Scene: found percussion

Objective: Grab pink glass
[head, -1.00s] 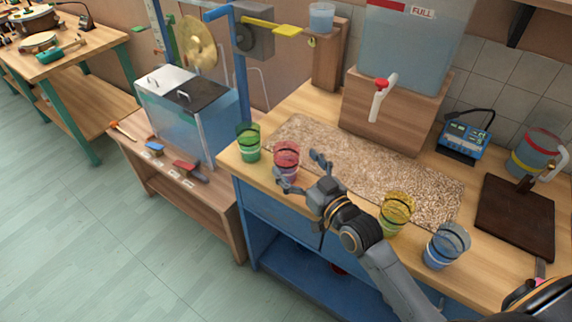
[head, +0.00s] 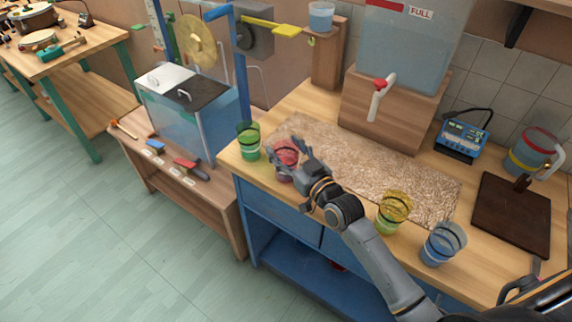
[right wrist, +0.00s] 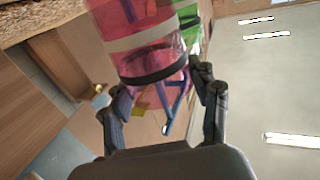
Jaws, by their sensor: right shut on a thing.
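The pink glass (head: 286,148) stands on the wooden bench near its front left part, partly hidden by my gripper in the head view. My right gripper (head: 289,160) is shut on it, with fingers on either side. In the right wrist view the pink glass (right wrist: 150,45), with a pale band and a dark band, sits between the fingertips (right wrist: 160,82). I cannot tell whether the glass touches the bench. My left gripper is not in view.
A green glass (head: 249,142) stands close left of the pink one. A yellow glass (head: 393,210) and a blue glass (head: 442,243) stand to the right along the front edge. A speckled mat (head: 400,180) lies behind. A tank with a red-handled tap (head: 380,88) stands at the back.

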